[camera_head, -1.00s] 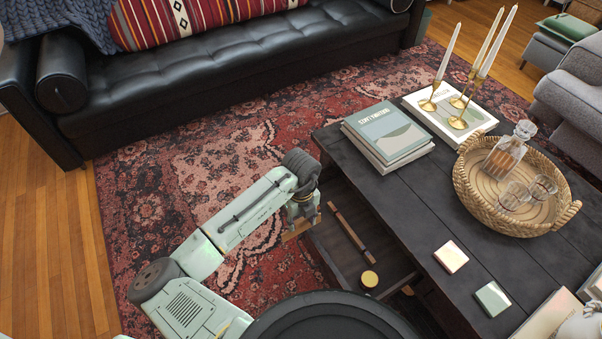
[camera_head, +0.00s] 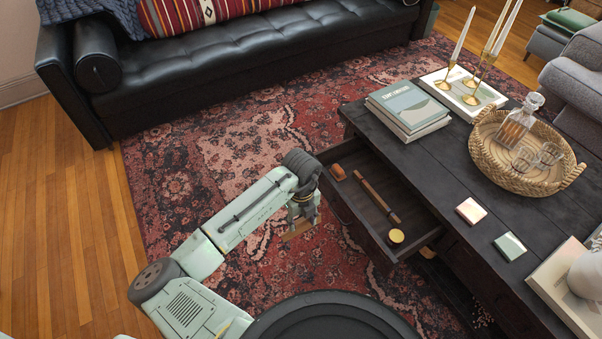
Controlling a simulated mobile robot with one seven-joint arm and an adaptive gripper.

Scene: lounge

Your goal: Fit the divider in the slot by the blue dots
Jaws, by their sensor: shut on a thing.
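My gripper (camera_head: 303,212) is shut on a flat, light-brown wooden divider (camera_head: 297,232), held over the rug just left of the open drawer (camera_head: 349,209). The gripper covers part of the divider. The dark drawer sticks out from the left side of the black coffee table (camera_head: 440,170). A long brown bar (camera_head: 377,196) lies lengthwise in it. I cannot make out a slot or any blue dots at this size.
In the drawer are an orange-brown object (camera_head: 338,172) at the far end and a round gold-lidded tin (camera_head: 396,236) at the near end. Books (camera_head: 407,108), a wicker tray (camera_head: 480,155) and two coasters stand on the table. Open rug (camera_head: 240,140) lies left of the drawer.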

